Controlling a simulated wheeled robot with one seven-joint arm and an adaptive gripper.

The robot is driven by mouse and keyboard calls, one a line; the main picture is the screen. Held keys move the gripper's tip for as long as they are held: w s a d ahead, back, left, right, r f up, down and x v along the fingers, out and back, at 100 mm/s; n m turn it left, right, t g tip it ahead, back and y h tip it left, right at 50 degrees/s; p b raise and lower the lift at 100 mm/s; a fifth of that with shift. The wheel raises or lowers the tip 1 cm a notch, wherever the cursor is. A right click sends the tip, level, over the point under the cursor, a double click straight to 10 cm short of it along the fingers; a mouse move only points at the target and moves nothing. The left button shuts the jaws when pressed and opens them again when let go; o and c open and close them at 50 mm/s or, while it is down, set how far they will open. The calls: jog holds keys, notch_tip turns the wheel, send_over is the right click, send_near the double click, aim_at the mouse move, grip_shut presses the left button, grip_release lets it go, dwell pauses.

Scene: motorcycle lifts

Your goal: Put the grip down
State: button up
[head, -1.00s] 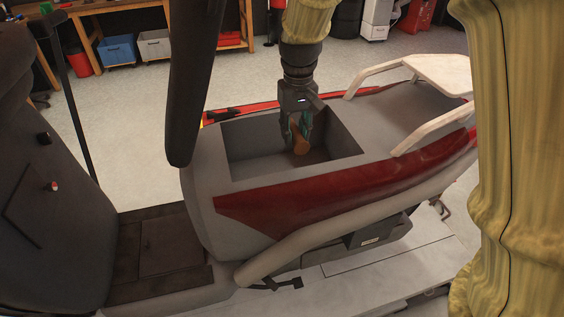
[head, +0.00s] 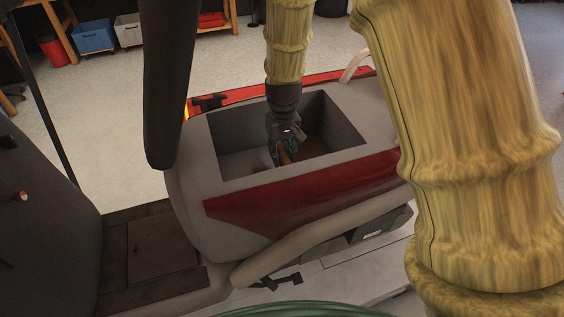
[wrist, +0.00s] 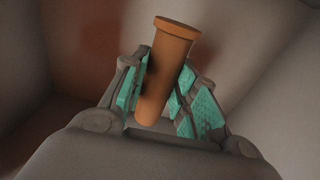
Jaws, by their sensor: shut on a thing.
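The grip (wrist: 166,75) is a brown-orange cylinder with a wider rim at one end. My gripper (wrist: 160,95) is shut on it, with the teal finger pads on both sides, and the grip tilts slightly in the wrist view. In the head view my gripper (head: 284,152) is lowered inside the open box-shaped compartment (head: 230,164) in the grey scooter body. The grip shows there as a small brown piece (head: 290,147) between the fingers. I cannot tell whether the grip touches the compartment floor.
The compartment walls stand close around my gripper. The scooter's red side panel (head: 310,187) lies in front and a dark upright part (head: 170,80) stands at left. A blue bin (head: 93,37) and a red bin (head: 54,50) are on the floor behind.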

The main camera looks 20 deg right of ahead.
aim_at(282, 153)
jog(key=shift+f+p, duration=0.75)
jog(key=shift+f, duration=1.7)
jog(key=shift+f, duration=0.2)
jog(key=o, duration=1)
jog(key=shift+r, duration=0.1)
jog(key=shift+s+r+b, duration=0.15)
jog(key=shift+r+b, duration=2)
jog(key=shift+r, duration=3.95)
